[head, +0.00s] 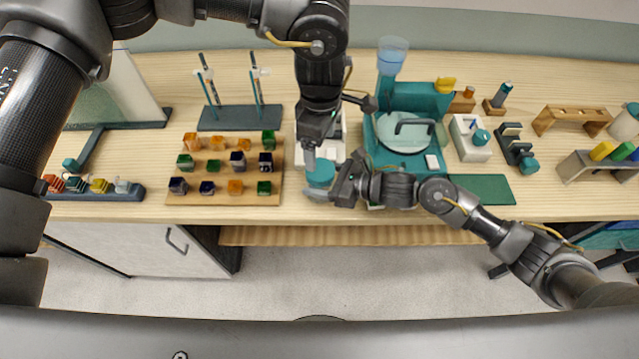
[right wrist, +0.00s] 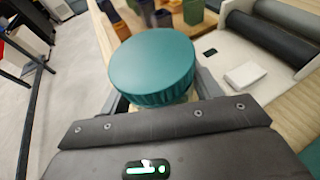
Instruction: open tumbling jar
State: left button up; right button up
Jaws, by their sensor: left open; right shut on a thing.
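The tumbling jar has a ribbed teal lid (head: 320,172) and a pale body (head: 315,191), and is near the table's front edge in the head view. My right gripper (head: 332,187) is shut on the jar body from the right, just below the lid. In the right wrist view the lid (right wrist: 152,62) fills the upper middle, seated on the jar, and hides most of the body. My left gripper (head: 309,154) is open and points down just above the lid. I cannot tell whether its fingers touch the lid.
A white tumbler base (right wrist: 262,72) with dark rollers (right wrist: 272,38) stands beside the jar. A wooden board (head: 223,197) of coloured blocks lies to the left. A teal station (head: 405,160) with a round basin stands to the right. A green mat (head: 482,188) is bare.

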aim_at(320, 170)
jog(key=c, duration=0.7)
pick_arm(q)
jog(key=shift+m, duration=0.4)
pick_arm(e)
jog(key=shift+c, duration=1.2)
pick_arm(q)
jog(key=m, duration=0.3)
jog(key=shift+m, duration=0.4)
pick_arm(e)
grip_shut()
pick_arm(q)
jog(key=shift+f, duration=4)
